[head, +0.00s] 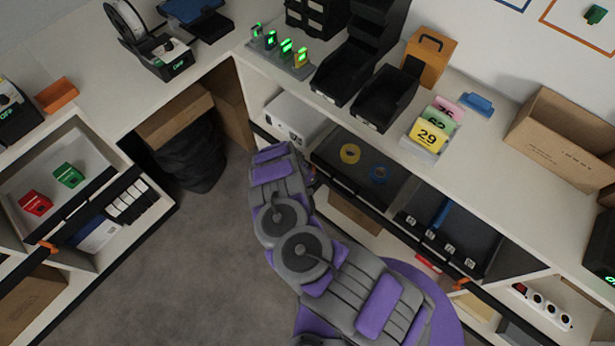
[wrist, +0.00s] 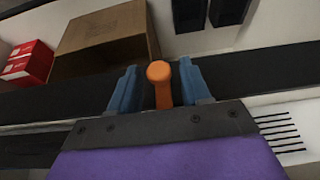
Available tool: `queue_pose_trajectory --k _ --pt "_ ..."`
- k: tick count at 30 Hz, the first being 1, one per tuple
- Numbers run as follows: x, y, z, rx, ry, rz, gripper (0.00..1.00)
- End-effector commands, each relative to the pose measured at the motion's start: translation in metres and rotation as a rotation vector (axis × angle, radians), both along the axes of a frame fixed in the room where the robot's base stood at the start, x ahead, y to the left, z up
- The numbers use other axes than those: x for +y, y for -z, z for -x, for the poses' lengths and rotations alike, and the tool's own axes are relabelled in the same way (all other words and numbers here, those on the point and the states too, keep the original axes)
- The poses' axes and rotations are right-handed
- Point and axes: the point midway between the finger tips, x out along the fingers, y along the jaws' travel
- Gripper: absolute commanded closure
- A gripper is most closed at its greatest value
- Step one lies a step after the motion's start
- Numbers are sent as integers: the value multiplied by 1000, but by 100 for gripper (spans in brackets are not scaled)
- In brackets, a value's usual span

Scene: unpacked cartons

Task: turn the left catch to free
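An orange catch (wrist: 161,84) with a round knob and a short stem stands upright in the wrist view, in front of a dark rail (wrist: 50,104). My gripper (wrist: 160,88) has its two blue fingers apart, one on each side of the catch. A gap shows between the knob and each finger, so the fingers do not seem to grip it. In the head view my arm hides the fingers and this catch. Another orange catch (head: 463,285) shows on the rail of the right-hand shelf unit, further right.
A black tray (head: 350,177) with yellow and blue tape rolls lies on the shelf beside my arm. In the wrist view an open carton (wrist: 104,42) and red boxes (wrist: 27,62) stand behind the rail. Grey floor (head: 200,270) is clear left of my arm.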

Motion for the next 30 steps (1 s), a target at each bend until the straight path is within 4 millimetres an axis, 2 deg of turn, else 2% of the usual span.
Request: queue_pose_trajectory --k 2,14,25,30 --pt "0 0 0 0 0 0 61" --pt "0 0 0 -1 0 -1 99" --pt "-4 -3 -6 40 1 75 100" --pt "2 1 -7 96 -1 133 100"
